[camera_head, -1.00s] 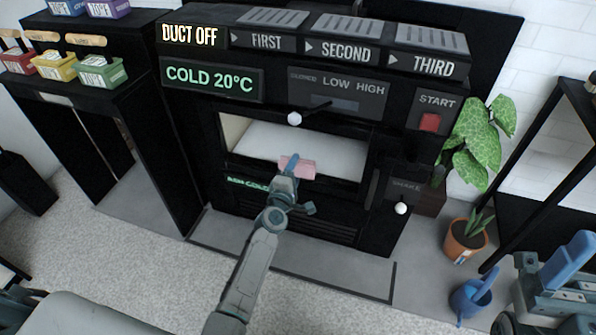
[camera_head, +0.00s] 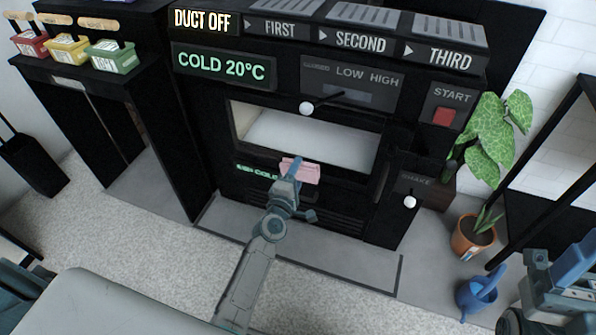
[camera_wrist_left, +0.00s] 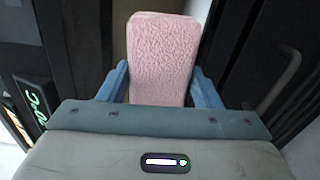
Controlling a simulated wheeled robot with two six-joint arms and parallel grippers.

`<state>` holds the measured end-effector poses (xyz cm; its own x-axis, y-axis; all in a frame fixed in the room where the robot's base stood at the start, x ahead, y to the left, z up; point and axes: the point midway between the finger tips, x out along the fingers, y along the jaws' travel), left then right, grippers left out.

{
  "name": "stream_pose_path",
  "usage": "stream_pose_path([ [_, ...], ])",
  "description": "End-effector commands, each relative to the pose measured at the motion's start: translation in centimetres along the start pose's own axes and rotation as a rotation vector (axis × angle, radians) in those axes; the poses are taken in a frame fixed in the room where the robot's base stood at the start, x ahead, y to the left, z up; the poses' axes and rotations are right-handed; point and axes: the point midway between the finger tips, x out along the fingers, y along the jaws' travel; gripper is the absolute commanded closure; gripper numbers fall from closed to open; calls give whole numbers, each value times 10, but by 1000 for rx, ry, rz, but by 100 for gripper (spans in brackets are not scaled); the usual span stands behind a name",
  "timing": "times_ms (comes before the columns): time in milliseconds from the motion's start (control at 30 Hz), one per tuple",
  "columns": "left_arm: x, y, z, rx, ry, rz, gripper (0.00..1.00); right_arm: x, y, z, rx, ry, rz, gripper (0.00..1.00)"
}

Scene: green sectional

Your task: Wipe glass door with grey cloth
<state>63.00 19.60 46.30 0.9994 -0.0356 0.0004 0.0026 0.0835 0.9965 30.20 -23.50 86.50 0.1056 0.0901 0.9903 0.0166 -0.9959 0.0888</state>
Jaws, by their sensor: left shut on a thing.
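The cloth in view is a pink fuzzy pad (camera_head: 301,172), not grey. My left gripper (camera_head: 291,170) is shut on it; in the left wrist view the pad (camera_wrist_left: 163,60) stands up between the two blue fingers (camera_wrist_left: 160,88). The pad is in front of the lower edge of the wide pale window (camera_head: 310,140) in the black machine, where I take the glass door to be. I cannot tell whether the pad touches it. My right gripper (camera_head: 577,258) is at the lower right, partly cut off, its opening unclear.
A white-tipped lever (camera_head: 306,108) sticks out above the window, and a SHAKE lever (camera_head: 410,202) at its right. A potted plant (camera_head: 473,238) and blue can (camera_head: 481,294) stand on the floor at right. Small bins (camera_head: 66,48) are on the left shelf.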

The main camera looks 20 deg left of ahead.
Motion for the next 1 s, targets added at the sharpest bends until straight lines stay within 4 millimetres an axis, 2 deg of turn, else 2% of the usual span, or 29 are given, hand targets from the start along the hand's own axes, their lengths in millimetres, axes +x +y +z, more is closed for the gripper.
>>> stream_pose_path([
  [200,-3,-1,0,-1,0,-1,75,0,0,0,0,0,0,38],
  [567,-30,-1,0,-1,0,-1,75,-2,0,0,0,0,0,38],
  [1000,-30,0,0,-1,0,-1,75,-2,0,0,0,-1,0,38],
])
